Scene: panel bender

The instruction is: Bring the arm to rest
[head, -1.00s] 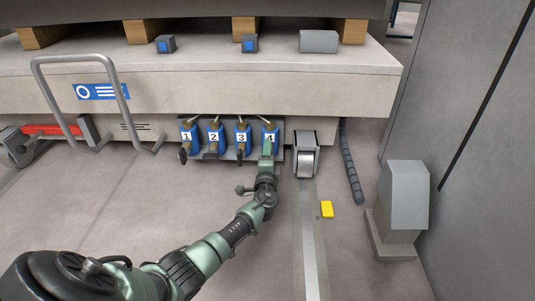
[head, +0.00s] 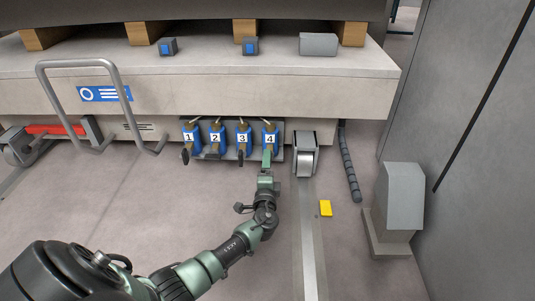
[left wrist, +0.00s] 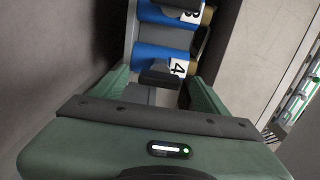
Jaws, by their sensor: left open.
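My left arm (head: 232,247) reaches in from the lower left of the head view. Its left gripper (head: 267,160) is just below the blue valve numbered 4 (head: 270,138). In the left wrist view the green fingers of the left gripper (left wrist: 160,92) stand apart, with valve 4 (left wrist: 165,57) and its dark handle (left wrist: 160,74) ahead between them. I cannot tell whether a finger touches the handle. My right gripper is in neither view.
Blue valves 1 (head: 190,137), 2 (head: 216,138) and 3 (head: 243,138) stand in a row left of valve 4. A caster roller (head: 305,158) is close on the right.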

